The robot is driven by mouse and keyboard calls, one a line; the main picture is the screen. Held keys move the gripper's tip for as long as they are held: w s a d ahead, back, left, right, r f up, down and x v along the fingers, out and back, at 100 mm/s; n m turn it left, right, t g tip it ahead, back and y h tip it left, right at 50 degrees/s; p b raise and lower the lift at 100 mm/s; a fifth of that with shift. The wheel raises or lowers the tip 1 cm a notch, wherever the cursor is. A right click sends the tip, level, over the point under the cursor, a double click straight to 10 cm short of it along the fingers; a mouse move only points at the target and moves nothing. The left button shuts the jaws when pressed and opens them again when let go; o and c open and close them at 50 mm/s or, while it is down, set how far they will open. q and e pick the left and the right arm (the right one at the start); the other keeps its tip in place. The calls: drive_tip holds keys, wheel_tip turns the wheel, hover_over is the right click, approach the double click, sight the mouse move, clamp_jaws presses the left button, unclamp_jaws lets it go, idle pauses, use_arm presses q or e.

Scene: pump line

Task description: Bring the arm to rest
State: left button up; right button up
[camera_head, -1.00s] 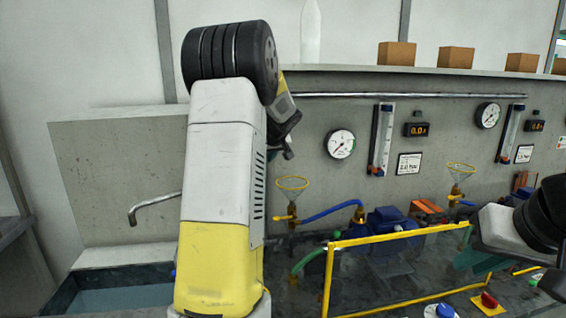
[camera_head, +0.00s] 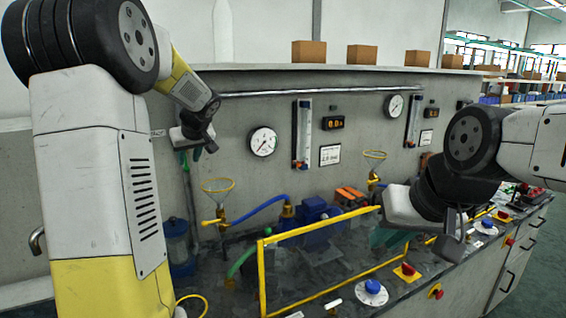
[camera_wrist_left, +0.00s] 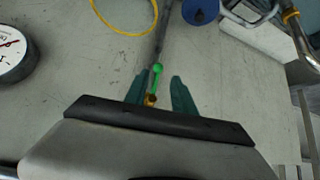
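My left arm rises at the left of the head view, its white and yellow links close to the camera. Its gripper (camera_head: 198,150) hangs in front of the grey back panel, left of the round gauge (camera_head: 263,141). In the left wrist view its two teal fingers (camera_wrist_left: 161,88) stand apart, with a green-tipped part (camera_wrist_left: 157,72) seen between them; no held object is evident. My right arm comes in from the right. Its gripper (camera_head: 425,236) is over the bench near the yellow frame, its fingers partly hidden behind the wrist.
A yellow frame (camera_head: 262,275) stands on the dark bench. Yellow funnels (camera_head: 218,186), a blue pump (camera_head: 316,210) and hoses lie behind it. Blue and red knobs (camera_head: 372,287) line the front edge. Boxes (camera_head: 362,54) sit on the shelf. The floor at right is clear.

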use_arm(q)
drive_tip(key=s+d+m+h, duration=0.2)
drive_tip(key=s+d, duration=0.4)
drive_tip(key=s, duration=0.4)
drive_tip(key=s+d+f+m+h, duration=0.1)
drive_tip(key=s+d+m+h, duration=0.2)
drive_tip(key=s+d, duration=0.4)
drive_tip(key=s+d+f+m+h, duration=0.1)
drive_tip(key=s+d, duration=0.5)
drive_tip(key=s, duration=0.8)
drive_tip(key=m+h, duration=0.1)
drive_tip(key=m, duration=0.1)
drive_tip(key=shift+s+d+m+h, duration=0.3)
drive_tip(key=shift+s+d, duration=0.05)
drive_tip(key=shift+d, duration=0.05)
